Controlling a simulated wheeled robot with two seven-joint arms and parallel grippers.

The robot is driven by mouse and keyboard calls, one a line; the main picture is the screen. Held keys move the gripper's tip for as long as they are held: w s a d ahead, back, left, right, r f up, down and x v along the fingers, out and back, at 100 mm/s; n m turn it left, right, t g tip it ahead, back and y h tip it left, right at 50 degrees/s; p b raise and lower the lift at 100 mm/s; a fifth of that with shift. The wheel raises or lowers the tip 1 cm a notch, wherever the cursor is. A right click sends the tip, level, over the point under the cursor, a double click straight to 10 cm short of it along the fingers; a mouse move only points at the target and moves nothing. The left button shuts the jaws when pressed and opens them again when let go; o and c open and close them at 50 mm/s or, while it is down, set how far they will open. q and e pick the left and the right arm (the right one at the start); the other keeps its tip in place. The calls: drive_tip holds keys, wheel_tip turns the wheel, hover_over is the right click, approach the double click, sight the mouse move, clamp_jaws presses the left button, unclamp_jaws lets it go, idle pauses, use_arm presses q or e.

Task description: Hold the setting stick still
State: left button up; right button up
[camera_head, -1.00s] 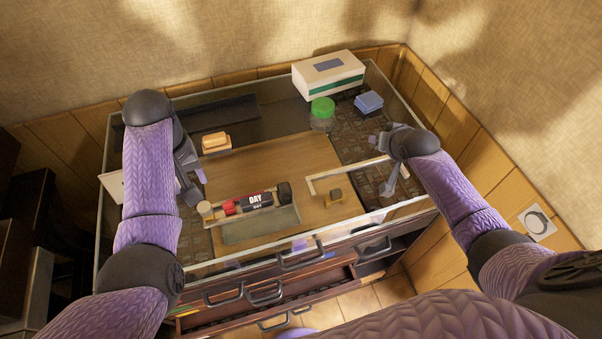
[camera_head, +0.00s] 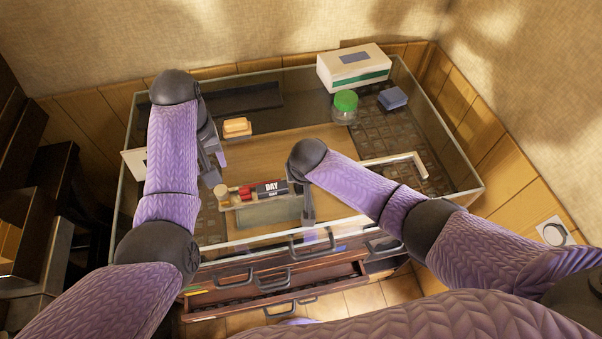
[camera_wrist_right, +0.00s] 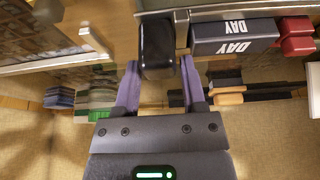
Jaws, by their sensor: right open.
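The setting stick (camera_head: 265,201) is a pale narrow holder lying across the front of the table top. It carries a dark block marked DAY (camera_head: 270,188) and red blocks (camera_head: 247,193). A rounded black knob (camera_wrist_right: 157,48) is at its right end. My right gripper (camera_wrist_right: 157,78) is open, with its purple fingers on either side of the knob in the right wrist view; I cannot tell whether they touch it. In the head view my right wrist covers that end. My left gripper (camera_head: 214,160) is above the table, behind and left of the stick, apart from it; its opening is unclear.
A clear jar with a green lid (camera_head: 345,105), a white and green box (camera_head: 354,68) and blue pads (camera_head: 392,98) stand at the back right. A yellow block (camera_head: 237,126) is at the back left. A pale L-shaped piece (camera_head: 405,159) lies right. Glass walls surround the top.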

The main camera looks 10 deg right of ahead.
drive_tip(key=shift+w+f, duration=0.15)
drive_tip(key=shift+f, duration=0.2)
